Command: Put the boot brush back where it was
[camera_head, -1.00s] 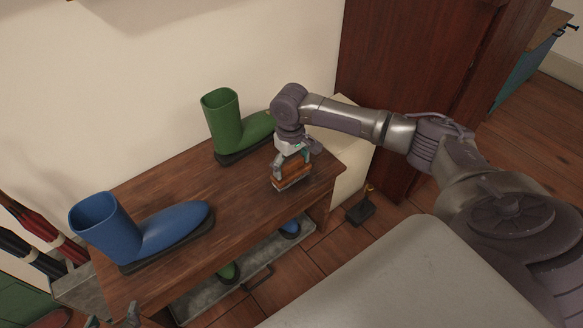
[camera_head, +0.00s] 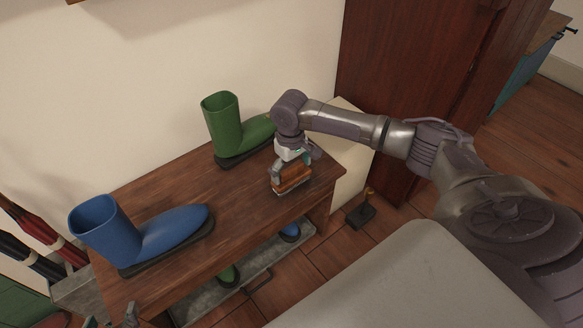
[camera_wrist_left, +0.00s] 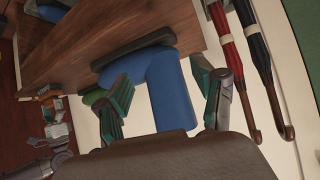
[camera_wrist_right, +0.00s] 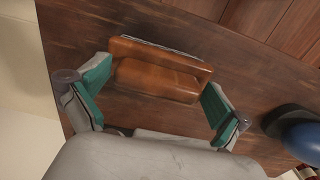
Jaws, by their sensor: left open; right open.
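The boot brush (camera_head: 292,180), with an orange-brown wooden body, rests on the right end of the wooden bench top (camera_head: 235,210), near its front edge. My right gripper (camera_head: 294,166) is directly over it and open. In the right wrist view the brush (camera_wrist_right: 160,78) lies between the spread green-padded fingers of my right gripper (camera_wrist_right: 156,85), with a gap on at least the left side. My left gripper (camera_wrist_left: 166,95) is open and empty, away from the brush; its fingertips show at the bottom left of the head view.
A green boot (camera_head: 225,122) stands behind the brush and a blue boot (camera_head: 145,235) at the bench's left. Below is a grey tray (camera_head: 235,285) with more boots. Umbrellas (camera_head: 35,245) stand at far left. The bench middle is clear.

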